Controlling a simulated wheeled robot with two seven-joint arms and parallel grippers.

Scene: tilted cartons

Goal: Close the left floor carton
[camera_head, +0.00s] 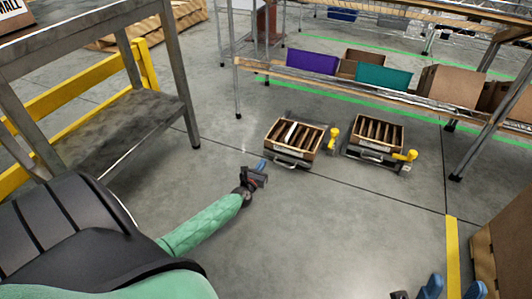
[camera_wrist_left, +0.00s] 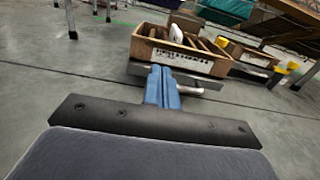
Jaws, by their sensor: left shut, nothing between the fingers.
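The left floor carton (camera_head: 280,150) is a brown open-topped box with dividers and a white item inside. It sits tilted on a low metal stand with a handle at its front, and also shows in the left wrist view (camera_wrist_left: 185,58). My left gripper (camera_head: 262,164) is shut and empty, low near the carton's front left corner. In the left wrist view its blue fingers (camera_wrist_left: 161,82) overlap the carton's front edge; I cannot tell whether they touch. My right gripper (camera_head: 454,288) is at the bottom edge, partly cut off, its blue fingers apart and far from the carton.
A similar right carton (camera_head: 365,145) stands beside it, with yellow fittings (camera_head: 334,133) between them. A rack with purple (camera_head: 312,63) and teal (camera_head: 383,77) bins is behind. A grey metal table (camera_head: 125,120) stands left. The floor in front is clear.

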